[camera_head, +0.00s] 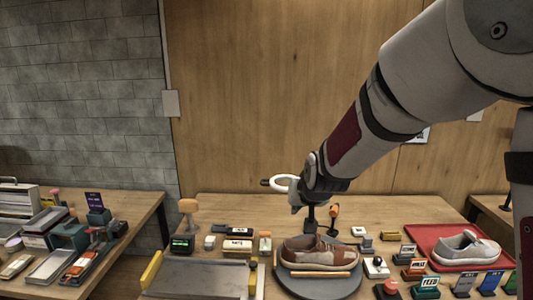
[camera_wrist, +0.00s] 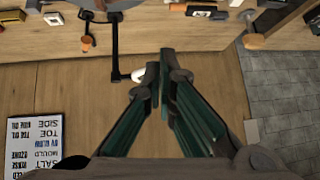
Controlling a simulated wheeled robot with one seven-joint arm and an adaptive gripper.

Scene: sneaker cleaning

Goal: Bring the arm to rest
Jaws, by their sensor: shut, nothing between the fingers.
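My gripper (camera_wrist: 165,65) shows in the wrist view with its two dark green fingers drawn together at the tips, shut and empty. In the head view my arm reaches in from the upper right, and its end is above the workbench, over the brown sneaker. The fingers are hard to make out there. The brown sneaker (camera_head: 318,252) sits on a round grey turntable (camera_head: 318,287), with a tan stick in front of it. My gripper is apart from the sneaker.
A white sneaker (camera_head: 466,249) lies on a red tray (camera_head: 427,236) at the right. Several small labelled blocks and brushes cover the workbench (camera_head: 228,208). A dark stand (camera_head: 311,222) rises behind the brown sneaker. A side table (camera_head: 146,208) with tools is at the left. A sign (camera_wrist: 50,143) hangs on the wall.

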